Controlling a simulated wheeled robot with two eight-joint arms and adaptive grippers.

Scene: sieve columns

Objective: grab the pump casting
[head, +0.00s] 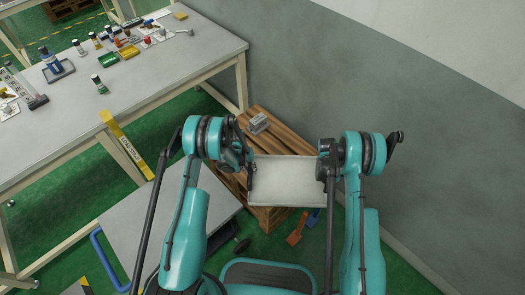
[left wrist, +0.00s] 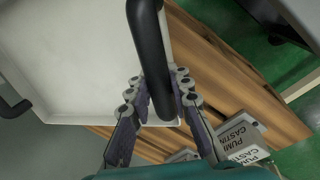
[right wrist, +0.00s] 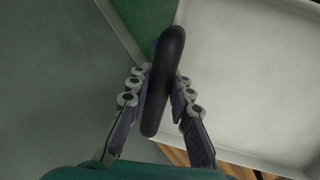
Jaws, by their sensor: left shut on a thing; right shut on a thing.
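The pump casting (head: 258,123) is a small grey block on the slatted wooden pallet (head: 285,131), behind and left of a white tray (head: 284,181). In the left wrist view, grey faces labelled "PUMP CASTIN…" (left wrist: 238,133) show at lower right, partly cut off by my gripper. My left gripper (head: 250,172) is shut on the tray's dark left handle (left wrist: 150,50), apart from the casting. My right gripper (head: 326,165) is shut on the tray's dark right handle (right wrist: 165,80). The tray is empty and held between both grippers above the pallet.
A grey wall (head: 440,150) stands close behind and to the right. A workbench (head: 150,75) with bottles and small trays is at left. A grey cart (head: 160,225) with a blue handle stands at lower left. An orange item (head: 297,232) lies on the green floor.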

